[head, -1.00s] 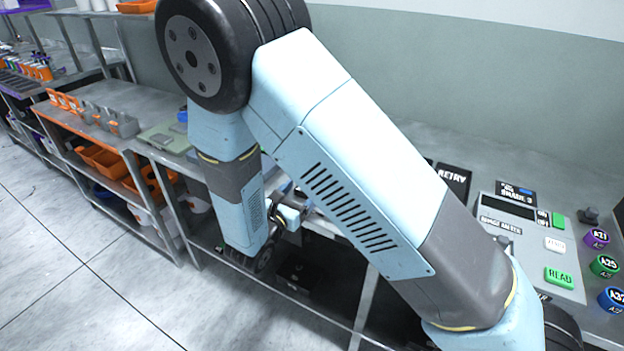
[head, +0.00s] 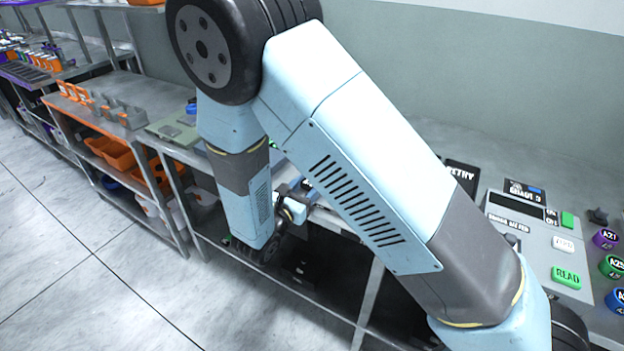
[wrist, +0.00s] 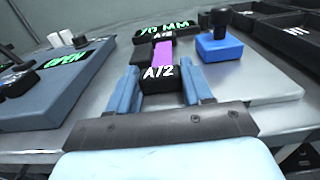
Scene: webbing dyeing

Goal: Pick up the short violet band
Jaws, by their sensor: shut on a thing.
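A violet band (wrist: 162,54) shows in the wrist view, running away from me between two black end blocks. The band's far end lies just in front of a black display (wrist: 162,28) reading "70 MM". Whether the band touches the surface under it, I cannot tell.
In the wrist view, a blue block with a black knob (wrist: 218,46) stands right of the band, and a grey unit with a green "OPEN" display (wrist: 68,58) stands left. Black trays (wrist: 290,35) lie at far right. In the head view, a button panel (head: 540,245) is at right.

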